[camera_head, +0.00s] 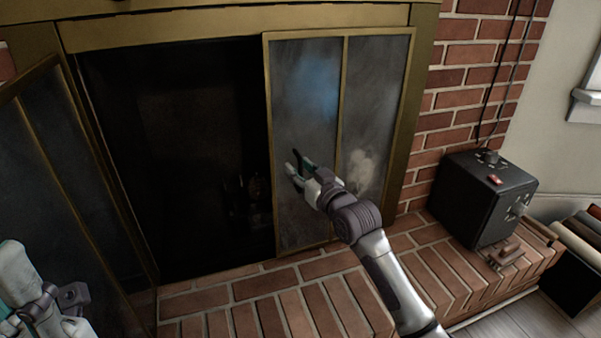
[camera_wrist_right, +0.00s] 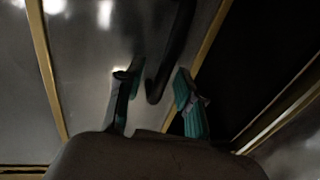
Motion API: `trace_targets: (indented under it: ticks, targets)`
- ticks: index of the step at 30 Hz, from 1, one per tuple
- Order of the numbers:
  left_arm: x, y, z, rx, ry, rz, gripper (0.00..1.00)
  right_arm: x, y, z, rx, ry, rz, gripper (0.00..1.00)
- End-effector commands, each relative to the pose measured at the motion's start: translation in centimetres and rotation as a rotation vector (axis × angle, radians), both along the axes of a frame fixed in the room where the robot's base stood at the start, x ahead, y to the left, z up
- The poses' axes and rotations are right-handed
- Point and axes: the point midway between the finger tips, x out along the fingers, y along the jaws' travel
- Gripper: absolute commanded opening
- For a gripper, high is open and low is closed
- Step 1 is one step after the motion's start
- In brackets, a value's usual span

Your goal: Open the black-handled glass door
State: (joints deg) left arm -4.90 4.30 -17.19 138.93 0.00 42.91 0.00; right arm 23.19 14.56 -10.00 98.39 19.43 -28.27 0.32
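The glass door (camera_head: 305,90) on the right of the fireplace has a brass frame and two dark panes. It stands across the right part of the opening. Its black handle (camera_wrist_right: 178,45) shows in the right wrist view as a dark bar ending between my fingers. My right gripper (camera_head: 294,163) is in front of this door near its left side. The right wrist view shows its teal-padded fingers (camera_wrist_right: 159,82) apart, one on each side of the handle's end; contact cannot be told. My left gripper (camera_head: 45,305) is partly cut off at the lower left, its fingers unclear.
Another glass door (camera_head: 30,170) stands swung out at the left. The firebox between is dark and open. A brick hearth (camera_head: 290,310) runs below. A black box (camera_head: 480,200) with a cable stands on the hearth at the right, beside the brick wall (camera_head: 465,75).

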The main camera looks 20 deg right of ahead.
Motion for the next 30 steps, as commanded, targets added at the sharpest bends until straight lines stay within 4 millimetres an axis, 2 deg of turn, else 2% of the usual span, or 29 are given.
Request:
trace_targets:
  ticks: [7,12,14,26,30]
  targets:
    - [-0.01,-0.01,0.06,0.0,-0.001,0.0,0.37,0.05,0.02,0.03,0.0,0.0,0.0,0.35]
    - [0.0,-0.01,0.05,0.0,-0.001,0.0,0.37,0.03,0.01,0.02,0.0,0.0,0.0,0.07]
    - [0.01,-0.03,0.05,0.0,-0.001,0.0,0.37,0.03,0.01,0.01,0.0,0.0,0.0,0.0]
    - [0.0,-0.02,0.09,0.0,-0.001,-0.001,0.37,-0.05,-0.01,0.01,0.0,0.0,0.002,0.0]
    - [-0.07,0.01,0.4,-0.001,-0.004,-0.001,0.37,-0.64,-0.07,0.03,-0.003,0.002,0.017,0.0]
